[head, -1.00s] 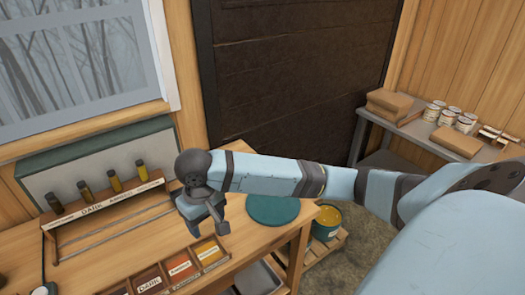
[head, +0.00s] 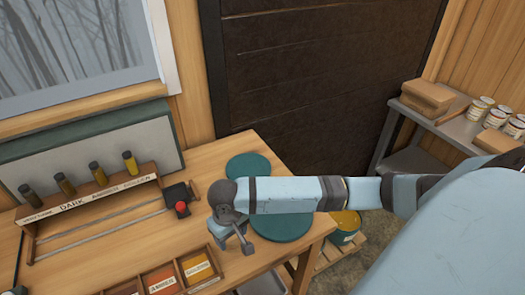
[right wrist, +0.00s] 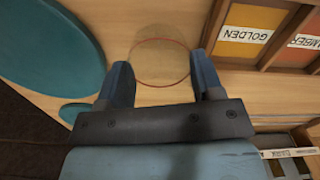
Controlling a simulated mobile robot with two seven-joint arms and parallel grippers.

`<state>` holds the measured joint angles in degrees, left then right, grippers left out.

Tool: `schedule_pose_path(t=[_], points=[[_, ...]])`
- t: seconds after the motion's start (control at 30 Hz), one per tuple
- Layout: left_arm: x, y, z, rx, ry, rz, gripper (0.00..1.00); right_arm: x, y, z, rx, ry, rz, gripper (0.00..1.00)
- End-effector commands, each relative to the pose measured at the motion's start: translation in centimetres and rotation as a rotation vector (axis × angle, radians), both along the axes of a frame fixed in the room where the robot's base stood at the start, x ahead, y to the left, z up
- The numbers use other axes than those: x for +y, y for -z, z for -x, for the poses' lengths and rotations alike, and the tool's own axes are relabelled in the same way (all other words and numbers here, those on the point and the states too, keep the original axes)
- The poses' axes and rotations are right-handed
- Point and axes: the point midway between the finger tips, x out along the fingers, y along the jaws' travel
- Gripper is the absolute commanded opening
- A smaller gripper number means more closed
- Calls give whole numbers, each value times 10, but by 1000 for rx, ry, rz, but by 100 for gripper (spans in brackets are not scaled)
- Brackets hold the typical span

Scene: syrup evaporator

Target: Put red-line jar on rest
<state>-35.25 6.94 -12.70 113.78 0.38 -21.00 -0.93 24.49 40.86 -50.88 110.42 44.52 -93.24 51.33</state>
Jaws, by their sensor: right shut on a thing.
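My right gripper (head: 236,246) points down over the wooden bench, just left of the front teal round pad. In the right wrist view, my right gripper (right wrist: 162,80) is shut on the red-line jar (right wrist: 160,62), a clear round thing with a thin red ring between its fingers. Bench wood shows through the jar; I cannot tell its height above the bench. In the head view the jar cannot be made out. I cannot tell for sure which thing is the rest. My left gripper is not in view.
A front teal pad (head: 284,224) and a back teal pad (head: 248,168) lie on the bench. A labelled colour tray (head: 205,278) is at the front. A rack (head: 95,200) holds several bottles. A black box with red knob (head: 181,208) stands left of my gripper.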

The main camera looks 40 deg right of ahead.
Motion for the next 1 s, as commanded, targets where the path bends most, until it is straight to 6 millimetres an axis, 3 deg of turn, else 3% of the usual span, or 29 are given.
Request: schedule_pose_path(t=[0.07, 0.17, 0.4, 0.5, 0.63, 0.77, 1.0], points=[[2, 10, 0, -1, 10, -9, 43, -12, 11, -10, -7, -1, 10, 36], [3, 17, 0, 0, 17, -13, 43, -35, -4, -37, -11, -9, 27, 36], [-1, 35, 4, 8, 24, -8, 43, -102, -91, -105, -7, -42, 30, 36], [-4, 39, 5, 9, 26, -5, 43, -122, -123, -120, -7, -58, 16, 36], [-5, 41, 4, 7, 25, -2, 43, -137, -149, -129, -6, -75, 4, 36], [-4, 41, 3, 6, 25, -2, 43, -141, -147, -130, -3, -81, -2, 36], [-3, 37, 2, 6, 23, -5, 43, -141, -87, -129, 0, -80, -1, 36]])
